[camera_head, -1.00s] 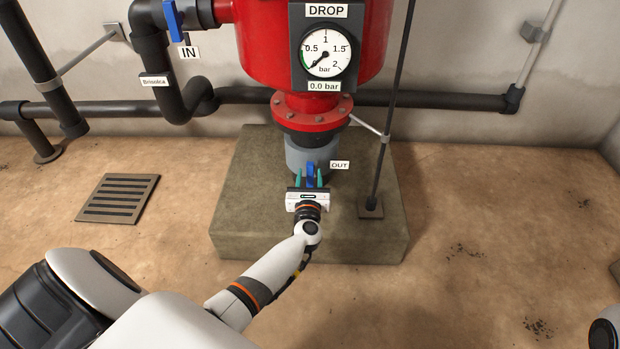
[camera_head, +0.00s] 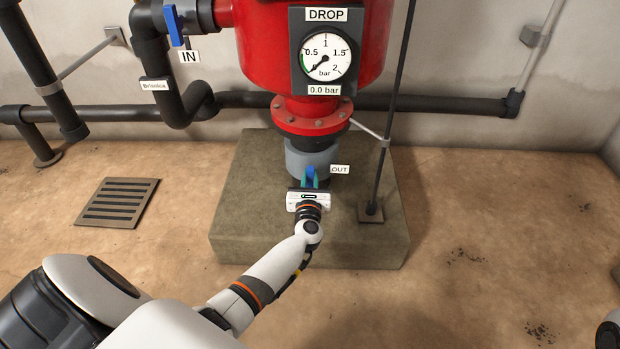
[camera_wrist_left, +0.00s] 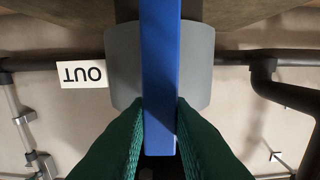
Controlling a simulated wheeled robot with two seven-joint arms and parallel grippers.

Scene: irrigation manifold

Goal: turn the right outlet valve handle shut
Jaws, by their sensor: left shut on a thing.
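The blue outlet valve handle (camera_head: 310,173) sits on the grey valve body (camera_head: 308,157) under the red tank, beside the OUT label (camera_head: 340,169). In the left wrist view the handle (camera_wrist_left: 161,60) is a long flat bar running up and down the picture, across the grey body (camera_wrist_left: 197,65). My left gripper (camera_head: 310,180) is shut on the handle's near end. Its green fingers (camera_wrist_left: 160,125) press on both sides of the bar in the left wrist view. The fingers partly hide the handle in the head view. My right gripper is not in view.
The red tank (camera_head: 262,50) carries a gauge (camera_head: 324,60) reading 0.0 bar. A concrete block (camera_head: 250,190) lies under the valve. A thin dark post (camera_head: 379,170) stands to its right. A blue IN handle (camera_head: 173,25) is at upper left. A floor grate (camera_head: 118,203) lies left.

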